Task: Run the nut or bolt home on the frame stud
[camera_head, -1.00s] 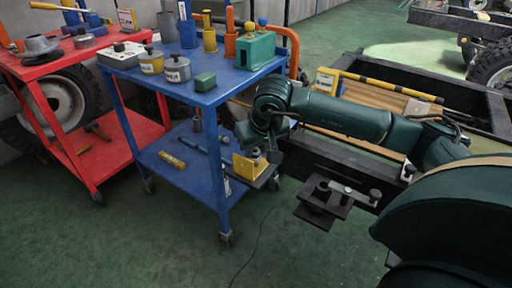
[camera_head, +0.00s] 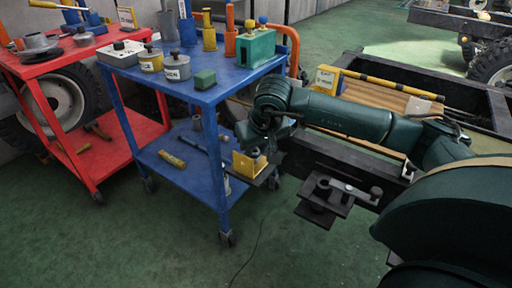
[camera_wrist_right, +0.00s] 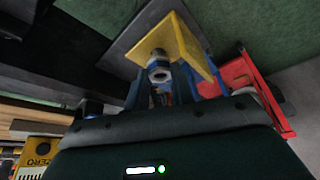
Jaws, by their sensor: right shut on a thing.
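The yellow angle bracket (camera_head: 247,166) stands on a dark plate at the near end of the black frame in the head view. In the right wrist view the bracket (camera_wrist_right: 185,48) shows larger, with a metallic hex piece (camera_wrist_right: 158,71), a nut or bolt head, in front of its face. My right gripper (camera_head: 257,145) reaches in from the right and is shut at the bracket, on the nut or bolt. The fingertips are small and dark, so the grip itself is hard to see. The stud's thread is largely hidden. My left gripper is in neither view.
A blue cart (camera_head: 205,95) with canisters, a green block and tools stands close to the left. A red cart (camera_head: 35,65) is farther left. A dark bracket with a grey lever (camera_head: 345,187) sits right of the gripper. Green floor (camera_head: 290,250) is clear in front.

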